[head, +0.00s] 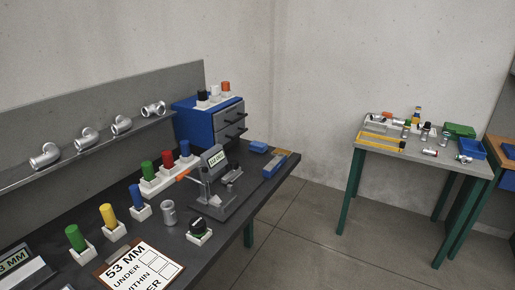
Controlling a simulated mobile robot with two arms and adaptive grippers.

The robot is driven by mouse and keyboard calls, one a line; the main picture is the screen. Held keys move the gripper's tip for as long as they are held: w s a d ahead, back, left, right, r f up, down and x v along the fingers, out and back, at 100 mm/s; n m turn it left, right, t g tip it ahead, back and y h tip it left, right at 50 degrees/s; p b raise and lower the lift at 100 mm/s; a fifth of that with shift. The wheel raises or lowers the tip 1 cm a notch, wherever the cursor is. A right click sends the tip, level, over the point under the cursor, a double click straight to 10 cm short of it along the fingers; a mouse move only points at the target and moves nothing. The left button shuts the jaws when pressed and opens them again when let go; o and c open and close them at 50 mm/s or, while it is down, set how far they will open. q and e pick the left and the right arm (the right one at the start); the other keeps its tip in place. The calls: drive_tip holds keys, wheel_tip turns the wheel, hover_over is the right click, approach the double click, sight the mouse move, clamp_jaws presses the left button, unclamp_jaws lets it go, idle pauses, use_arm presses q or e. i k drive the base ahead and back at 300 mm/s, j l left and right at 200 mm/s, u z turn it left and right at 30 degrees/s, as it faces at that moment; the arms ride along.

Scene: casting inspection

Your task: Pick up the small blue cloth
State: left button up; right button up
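A small flat blue item (258,147) lies near the far end of the dark workbench (228,222), beside the blue drawer cabinet. It may be the small blue cloth, but it is too small to tell. A longer blue piece (274,166) lies near the bench's right edge, just in front of it. Neither of my grippers is in view.
A measuring stand (208,190), a grey metal cylinder (168,212) and several coloured cylinders on white bases stand on the bench. The blue drawer cabinet (197,125) is behind. A side table (405,152) holds castings and a blue bin (472,149). The floor between is clear.

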sight(256, 146)
drive_tip(key=u, duration=0.5)
drive_tip(key=i+l+u, duration=0.4)
drive_tip(key=l, duration=0.2)
drive_tip(key=i+l+u, duration=0.2)
drive_tip(key=l, duration=0.15)
drive_tip(key=i+l+u, duration=0.2)
drive_tip(key=l, duration=0.15)
drive_tip(key=k, duration=0.1)
